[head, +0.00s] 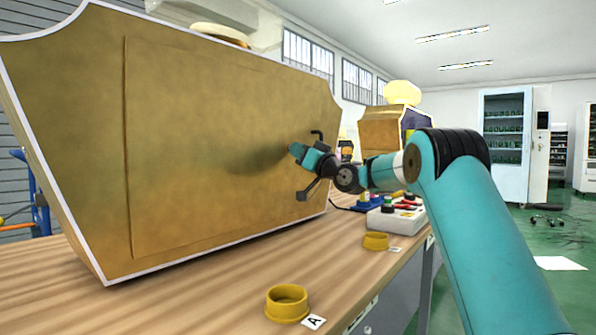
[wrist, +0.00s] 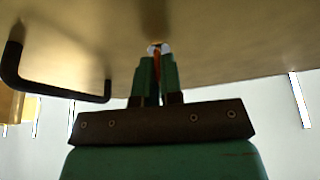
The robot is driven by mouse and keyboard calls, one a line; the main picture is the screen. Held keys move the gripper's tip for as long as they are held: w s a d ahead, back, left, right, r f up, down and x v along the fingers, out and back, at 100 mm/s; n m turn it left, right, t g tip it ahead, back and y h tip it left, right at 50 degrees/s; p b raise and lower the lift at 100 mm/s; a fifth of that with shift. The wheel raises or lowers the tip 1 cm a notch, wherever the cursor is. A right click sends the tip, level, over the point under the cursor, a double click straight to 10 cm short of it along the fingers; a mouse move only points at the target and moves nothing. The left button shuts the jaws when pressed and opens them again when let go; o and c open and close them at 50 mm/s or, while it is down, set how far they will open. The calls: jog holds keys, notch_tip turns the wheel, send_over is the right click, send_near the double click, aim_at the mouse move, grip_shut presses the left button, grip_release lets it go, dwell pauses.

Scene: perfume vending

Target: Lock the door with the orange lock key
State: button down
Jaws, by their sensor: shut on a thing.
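The door (head: 190,150) is the gold panel of a large white-edged cabinet, and it looks closed. My gripper (head: 293,150) is up against the door's right part. In the wrist view, my gripper (wrist: 157,72) has its green fingers shut on the orange lock key (wrist: 156,58), a thin orange strip between them. The key points at a small pale metallic lock (wrist: 158,47) on the door and appears to meet it. How deep it sits is hidden. A black handle (wrist: 52,88) is left of the fingers in the wrist view. The key is hidden in the head view.
The wooden counter (head: 200,300) carries two yellow rings, one near (head: 287,303) and one farther back (head: 376,241). A white tray with small bottles (head: 397,217) stands behind my arm. A smaller gold cabinet (head: 382,130) is beyond.

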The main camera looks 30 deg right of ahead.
jog(key=shift+d+r+n+y+b, duration=0.15)
jog(key=shift+n+y+b, duration=0.3)
jog(key=shift+n, duration=0.3)
jog(key=shift+r+n+y+b, duration=0.1)
jog(key=shift+n+y+b, duration=0.35)
jog(key=shift+n, duration=0.3)
jog(key=shift+r+n, duration=0.2)
jog(key=shift+n, duration=0.1)
jog(key=c, duration=1.3)
grip_release()
jog(key=shift+f, duration=0.2)
jog(key=shift+s+f, duration=0.1)
jog(key=shift+f, duration=0.05)
jog(key=shift+r+b+v, duration=0.15)
jog(key=shift+b+v, duration=1)
jog(key=shift+v, duration=3.1)
jog(key=shift+r+b+v, duration=0.1)
jog(key=shift+b+v, duration=1.05)
jog(key=shift+v, duration=3.05)
